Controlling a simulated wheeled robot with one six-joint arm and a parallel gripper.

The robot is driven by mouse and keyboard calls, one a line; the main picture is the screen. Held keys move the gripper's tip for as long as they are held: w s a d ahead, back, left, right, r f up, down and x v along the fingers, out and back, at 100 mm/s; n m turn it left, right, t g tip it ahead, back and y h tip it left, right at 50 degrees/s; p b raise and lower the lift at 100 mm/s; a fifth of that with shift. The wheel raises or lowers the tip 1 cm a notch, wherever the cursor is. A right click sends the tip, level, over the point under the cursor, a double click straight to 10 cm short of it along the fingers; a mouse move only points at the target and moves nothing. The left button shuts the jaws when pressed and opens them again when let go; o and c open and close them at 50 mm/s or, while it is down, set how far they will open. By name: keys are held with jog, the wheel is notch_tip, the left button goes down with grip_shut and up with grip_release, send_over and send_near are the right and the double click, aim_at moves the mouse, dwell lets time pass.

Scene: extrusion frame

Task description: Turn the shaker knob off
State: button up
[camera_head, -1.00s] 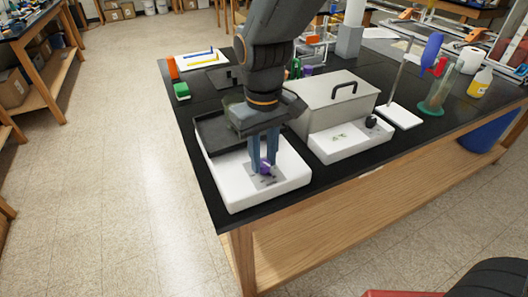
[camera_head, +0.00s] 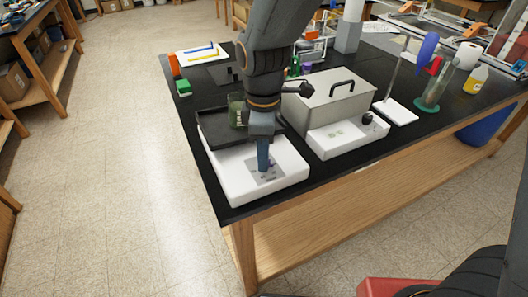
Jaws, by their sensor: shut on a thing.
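The shaker (camera_head: 237,190) is a white box with a black tray (camera_head: 212,131) on top, at the front left of the black bench. A dark green vessel (camera_head: 236,110) stands on its tray, partly behind my arm. My gripper (camera_head: 264,170) points down at the grey front panel (camera_head: 270,175) of the shaker. Its fingers are seen edge-on and are shut on the shaker knob. The knob is almost wholly hidden by the fingers; only a small purple-blue bit shows beside them.
A grey water bath (camera_head: 333,105) with a black lid handle and a black dial stands close at the right. A stand with a white base (camera_head: 396,111) and a yellow-labelled bottle (camera_head: 476,80) are farther right. A green block (camera_head: 184,88) lies at the back left.

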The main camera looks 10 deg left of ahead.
jog(key=shift+r+n, duration=0.1)
jog(key=shift+n, duration=1.2)
jog(key=shift+w, duration=0.1)
jog(key=o, duration=1)
jog(key=shift+o, duration=0.2)
jog(key=shift+r+b, duration=0.65)
jog(key=shift+r, duration=3.25)
